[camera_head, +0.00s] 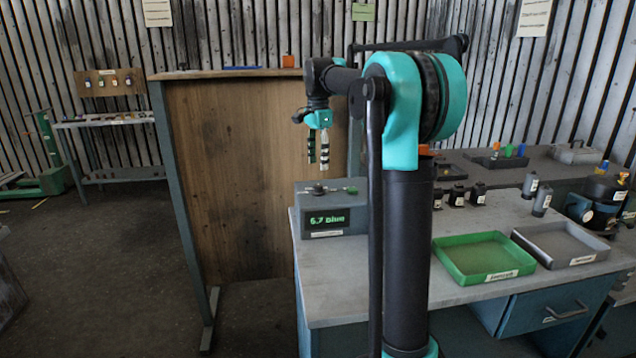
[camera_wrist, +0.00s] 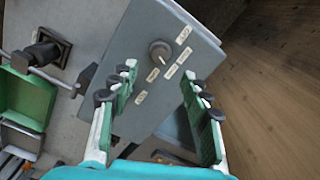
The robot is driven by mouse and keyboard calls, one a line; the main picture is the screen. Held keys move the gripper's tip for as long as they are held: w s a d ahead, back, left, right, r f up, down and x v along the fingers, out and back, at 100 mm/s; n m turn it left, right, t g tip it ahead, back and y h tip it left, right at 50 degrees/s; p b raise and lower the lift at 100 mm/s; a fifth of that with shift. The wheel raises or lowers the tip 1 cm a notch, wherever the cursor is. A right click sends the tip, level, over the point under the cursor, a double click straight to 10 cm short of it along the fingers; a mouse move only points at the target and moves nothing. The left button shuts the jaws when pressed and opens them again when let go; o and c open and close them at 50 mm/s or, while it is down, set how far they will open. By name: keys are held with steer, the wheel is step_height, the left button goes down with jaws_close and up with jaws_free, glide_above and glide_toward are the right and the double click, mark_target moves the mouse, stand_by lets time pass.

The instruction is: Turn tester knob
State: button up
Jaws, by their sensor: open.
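My gripper (camera_head: 317,163) points down above the tester's top. In the wrist view, my gripper (camera_wrist: 162,80) is open and empty. The knob appears between and beyond the two fingertips, with no visible contact.
A green tray (camera_head: 482,258) and a grey tray (camera_head: 562,244) lie on the bench (camera_head: 345,290) to the right. Several small dark parts stand behind them. A tall wooden panel (camera_head: 232,170) stands left of the tester.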

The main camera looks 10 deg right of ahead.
mark_target(318, 185)
step_height(318, 185, down, 8)
stand_by(0.4)
jaws_close()
